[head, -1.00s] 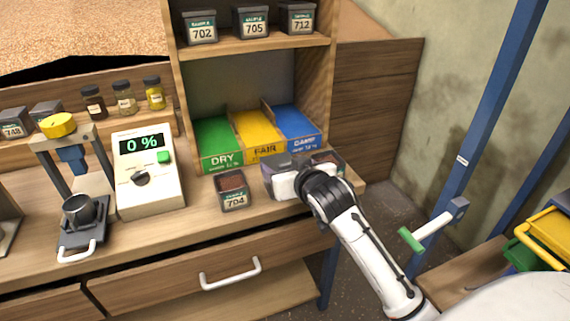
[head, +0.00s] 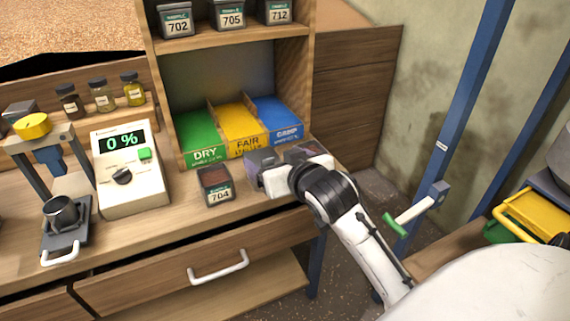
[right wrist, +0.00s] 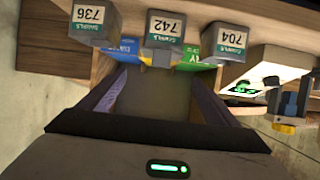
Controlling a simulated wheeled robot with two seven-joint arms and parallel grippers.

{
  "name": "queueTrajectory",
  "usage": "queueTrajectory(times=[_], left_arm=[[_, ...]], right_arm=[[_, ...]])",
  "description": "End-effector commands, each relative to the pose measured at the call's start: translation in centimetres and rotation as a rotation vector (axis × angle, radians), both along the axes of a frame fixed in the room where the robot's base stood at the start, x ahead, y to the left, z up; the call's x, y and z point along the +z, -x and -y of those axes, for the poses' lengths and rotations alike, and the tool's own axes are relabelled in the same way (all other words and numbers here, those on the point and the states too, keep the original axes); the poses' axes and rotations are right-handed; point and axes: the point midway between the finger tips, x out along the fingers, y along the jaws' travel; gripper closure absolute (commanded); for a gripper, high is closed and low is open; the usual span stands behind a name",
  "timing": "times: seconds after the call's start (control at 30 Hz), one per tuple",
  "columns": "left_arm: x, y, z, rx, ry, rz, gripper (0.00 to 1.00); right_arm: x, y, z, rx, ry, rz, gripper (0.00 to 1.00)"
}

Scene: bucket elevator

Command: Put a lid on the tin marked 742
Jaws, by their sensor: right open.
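The tin marked 742 (right wrist: 165,28) shows in the right wrist view, between the tin marked 736 (right wrist: 88,15) and the tin marked 704 (right wrist: 230,40). In the head view my right gripper hides it. My right gripper (head: 273,163) is open at the front edge of the bench, just right of the 704 tin (head: 216,187). In the right wrist view its two dark fingers (right wrist: 160,82) stand apart with nothing between them, pointing towards the 742 tin. The 704 tin looks open, with reddish contents. I cannot make out a loose lid. My left gripper is not in view.
Green DRY (head: 203,150), yellow FAIR (head: 243,140) and blue bins (head: 283,125) stand behind the tins. Tins 702, 705 and 712 sit on the shelf (head: 235,38) above. A meter reading 0 % (head: 130,175) stands left. A drawer (head: 150,278) is below.

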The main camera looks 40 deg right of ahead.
Motion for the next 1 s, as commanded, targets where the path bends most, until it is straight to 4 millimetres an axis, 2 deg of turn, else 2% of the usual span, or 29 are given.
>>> queueTrajectory(times=[0.03,0.2,0.37,0.47,0.57,0.67,0.7,0.8,0.9,1.0], left_arm=[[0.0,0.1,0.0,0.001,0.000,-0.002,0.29],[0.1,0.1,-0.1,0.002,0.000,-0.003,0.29],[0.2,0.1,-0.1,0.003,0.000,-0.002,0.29],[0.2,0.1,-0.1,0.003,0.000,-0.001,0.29],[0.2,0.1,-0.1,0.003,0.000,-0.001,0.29],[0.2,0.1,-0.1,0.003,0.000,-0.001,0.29],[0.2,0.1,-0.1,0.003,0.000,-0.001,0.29],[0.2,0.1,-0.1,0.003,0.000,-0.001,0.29],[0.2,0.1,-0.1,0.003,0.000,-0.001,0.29],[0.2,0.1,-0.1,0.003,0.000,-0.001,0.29]], right_arm=[[0.5,1.2,-0.3,0.000,0.000,0.001,0.17],[1.7,4.0,-1.0,-0.001,0.000,0.000,0.17],[2.3,5.5,-1.4,-0.001,0.000,-0.001,0.17],[0.9,5.8,-2.0,0.020,0.004,-0.025,0.17],[-4.1,6.2,-4.0,0.093,0.011,-0.097,0.17],[-11.7,8.0,-7.2,0.204,0.007,-0.192,0.17],[-14.9,9.3,-8.7,0.249,0.003,-0.229,0.17],[-21.8,13.5,-12.0,0.345,-0.022,-0.306,0.17],[-26.7,17.9,-14.7,0.412,-0.050,-0.360,0.17],[-29.6,21.3,-16.5,0.451,-0.072,-0.390,0.17]])
